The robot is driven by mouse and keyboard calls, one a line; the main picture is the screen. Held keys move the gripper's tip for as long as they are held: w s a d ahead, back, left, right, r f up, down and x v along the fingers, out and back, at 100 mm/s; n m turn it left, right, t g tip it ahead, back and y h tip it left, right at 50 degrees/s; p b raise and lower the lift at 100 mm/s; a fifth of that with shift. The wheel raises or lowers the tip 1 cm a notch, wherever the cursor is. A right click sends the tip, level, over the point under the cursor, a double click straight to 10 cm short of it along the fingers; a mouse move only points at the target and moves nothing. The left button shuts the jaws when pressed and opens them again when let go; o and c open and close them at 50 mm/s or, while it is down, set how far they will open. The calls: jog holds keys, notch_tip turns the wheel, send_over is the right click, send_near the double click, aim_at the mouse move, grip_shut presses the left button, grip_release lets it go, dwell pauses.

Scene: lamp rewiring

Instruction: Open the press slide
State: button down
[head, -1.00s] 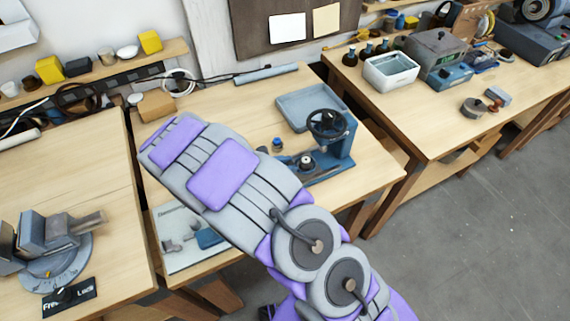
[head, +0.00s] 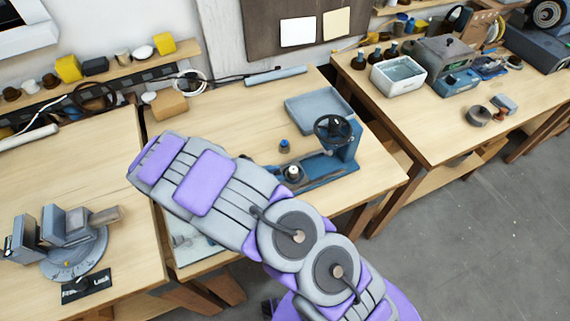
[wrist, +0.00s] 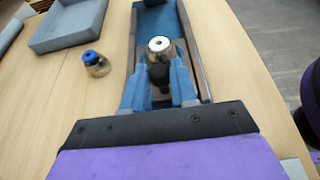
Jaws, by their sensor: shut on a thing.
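The blue press (head: 343,160) with its black handwheel (head: 334,128) stands on the middle bench in the head view. In the wrist view its base is a long blue channel with raised side rails (wrist: 193,50). A silver round part with a hole in its top (wrist: 159,44) sits in the channel. My gripper (wrist: 159,82) reaches into the channel from below in the picture. Its blue-grey fingers are shut on a black knob (wrist: 158,74), just in front of the silver part. My arm hides the gripper in the head view.
A small blue-capped bottle (wrist: 95,62) stands left of the press, with a grey tray (wrist: 68,25) behind it. A vise on a round base (head: 75,240) is on the left bench. A white bin (head: 397,75) is on the right bench.

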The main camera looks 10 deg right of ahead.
jog(key=shift+a, duration=0.55)
jog(key=shift+d, duration=0.1)
jog(key=c, duration=0.9)
grip_release()
jog(key=p+v, duration=0.3)
jog(key=v, duration=1.4)
jog(key=shift+s+a, duration=0.1)
jog(key=shift+a, duration=0.1)
